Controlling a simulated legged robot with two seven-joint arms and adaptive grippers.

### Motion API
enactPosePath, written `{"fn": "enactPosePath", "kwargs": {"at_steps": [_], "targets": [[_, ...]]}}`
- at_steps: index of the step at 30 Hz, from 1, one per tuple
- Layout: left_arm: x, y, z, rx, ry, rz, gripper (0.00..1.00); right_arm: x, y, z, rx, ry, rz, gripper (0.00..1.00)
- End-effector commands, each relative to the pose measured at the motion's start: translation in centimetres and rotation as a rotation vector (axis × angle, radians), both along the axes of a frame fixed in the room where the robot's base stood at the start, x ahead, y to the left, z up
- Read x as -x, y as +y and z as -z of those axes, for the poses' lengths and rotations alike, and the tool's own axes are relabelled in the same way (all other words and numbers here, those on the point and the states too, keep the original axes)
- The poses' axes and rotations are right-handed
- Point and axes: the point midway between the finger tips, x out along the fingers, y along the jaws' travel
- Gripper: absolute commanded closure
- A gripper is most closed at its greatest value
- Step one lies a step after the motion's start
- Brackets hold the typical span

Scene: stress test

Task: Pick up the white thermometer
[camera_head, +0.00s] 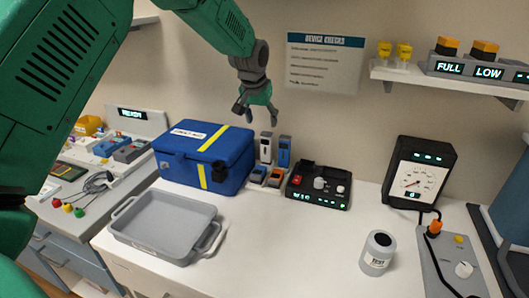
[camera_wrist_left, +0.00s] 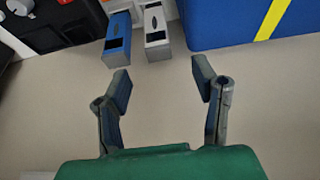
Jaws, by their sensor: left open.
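The white thermometer (camera_head: 266,147) stands upright at the back of the counter between the blue box and the black control unit. It also shows in the left wrist view (camera_wrist_left: 155,22), with a dark display. A similar blue thermometer (camera_head: 284,152) stands just right of it; in the left wrist view it lies to the left (camera_wrist_left: 117,28). My left gripper (camera_head: 257,108) hangs above the pair, fingers pointing down. In the left wrist view its fingers (camera_wrist_left: 162,78) are spread and empty, with the white thermometer beyond the gap, not touching. My right gripper is not in view.
The blue first-aid box (camera_head: 205,158) with a yellow stripe stands close left. The black control unit (camera_head: 318,187) stands close right. Small devices (camera_head: 257,174) sit in front. A grey tray (camera_head: 163,224), a labelled cup (camera_head: 377,253) and a gauge (camera_head: 420,172) share the counter. Its middle front is clear.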

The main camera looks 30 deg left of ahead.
Motion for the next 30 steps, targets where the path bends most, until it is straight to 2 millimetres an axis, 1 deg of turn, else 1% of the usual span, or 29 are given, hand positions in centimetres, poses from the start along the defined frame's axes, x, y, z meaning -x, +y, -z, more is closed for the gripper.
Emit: {"fn": "enactPosePath", "kwargs": {"at_steps": [1, 3, 6, 11, 14, 19, 21, 24, 29, 30], "targets": [[-0.4, 0.0, 1.1, -0.001, 0.003, 0.001, 0.47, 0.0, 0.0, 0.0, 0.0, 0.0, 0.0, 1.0], [-0.9, 0.0, 2.1, -0.001, 0.001, 0.001, 0.47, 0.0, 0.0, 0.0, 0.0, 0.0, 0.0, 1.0], [-1.3, 0.1, 3.1, -0.003, 0.001, 0.001, 0.47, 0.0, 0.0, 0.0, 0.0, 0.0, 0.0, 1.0], [-1.6, 0.4, 4.0, -0.001, -0.001, 0.001, 0.47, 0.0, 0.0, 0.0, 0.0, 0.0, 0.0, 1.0], [-2.1, 0.8, 5.2, 0.001, 0.001, 0.0, 0.47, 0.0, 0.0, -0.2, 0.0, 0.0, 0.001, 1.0], [-3.1, 1.2, 7.9, 0.001, 0.007, 0.002, 0.47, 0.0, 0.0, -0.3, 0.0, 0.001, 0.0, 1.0], [-3.3, 1.3, 8.6, 0.0, 0.008, 0.002, 0.47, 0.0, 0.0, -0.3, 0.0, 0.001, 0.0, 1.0], [-3.5, 1.3, 9.1, 0.0, 0.011, 0.0, 0.47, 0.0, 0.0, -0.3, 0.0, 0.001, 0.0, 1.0], [-3.4, 1.5, 9.2, 0.001, 0.012, -0.001, 0.47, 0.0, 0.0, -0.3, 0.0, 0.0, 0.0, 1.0], [-3.4, 1.6, 9.2, 0.001, 0.012, -0.001, 0.56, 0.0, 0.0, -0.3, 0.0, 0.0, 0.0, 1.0]]}}
